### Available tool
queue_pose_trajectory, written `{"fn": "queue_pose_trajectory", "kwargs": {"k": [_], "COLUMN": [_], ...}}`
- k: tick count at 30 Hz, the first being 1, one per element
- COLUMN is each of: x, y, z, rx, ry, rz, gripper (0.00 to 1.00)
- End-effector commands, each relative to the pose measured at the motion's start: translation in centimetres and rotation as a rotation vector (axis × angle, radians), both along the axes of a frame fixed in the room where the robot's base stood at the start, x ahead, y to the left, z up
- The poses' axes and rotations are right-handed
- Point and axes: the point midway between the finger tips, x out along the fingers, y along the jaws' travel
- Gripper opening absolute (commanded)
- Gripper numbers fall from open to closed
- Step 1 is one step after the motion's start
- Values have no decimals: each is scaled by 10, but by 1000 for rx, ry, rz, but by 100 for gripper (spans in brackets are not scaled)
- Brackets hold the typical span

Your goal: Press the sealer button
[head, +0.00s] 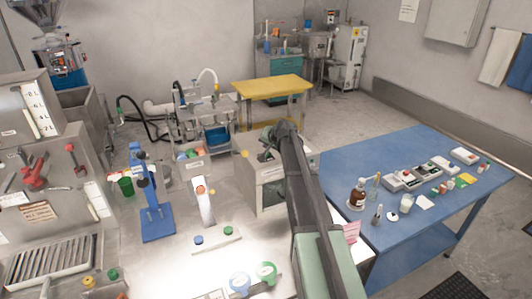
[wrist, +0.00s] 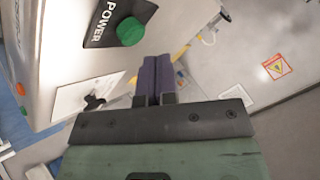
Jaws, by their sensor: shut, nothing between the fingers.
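In the wrist view, a pale metal machine face fills the left side. It carries a round green button (wrist: 130,31) on a black plate marked POWER, and a small orange button (wrist: 20,89) near the left edge. My gripper (wrist: 153,62) is shut and empty, its dark purple fingers together below and right of the green button, apart from it in the picture. In the head view, my arm reaches to a beige box-shaped machine (head: 262,190) at the centre; the arm covers part of it and I cannot make out its buttons. I cannot tell which button is the sealer's.
A blue stand (head: 157,222) and a white curved device (head: 203,205) stand left of the beige machine. A blue table (head: 430,160) at the right holds bottles and small devices. Open floor lies behind.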

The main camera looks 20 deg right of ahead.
Motion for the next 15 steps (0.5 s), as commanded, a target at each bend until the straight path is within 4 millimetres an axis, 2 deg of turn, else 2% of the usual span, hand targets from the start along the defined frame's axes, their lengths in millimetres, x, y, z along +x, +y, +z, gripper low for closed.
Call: {"fn": "queue_pose_trajectory", "kwargs": {"k": [5, 15], "x": [0, 0], "y": [0, 0], "z": [12, 59], "rx": [0, 0], "ry": [0, 0], "rz": [0, 0], "gripper": [0, 0]}}
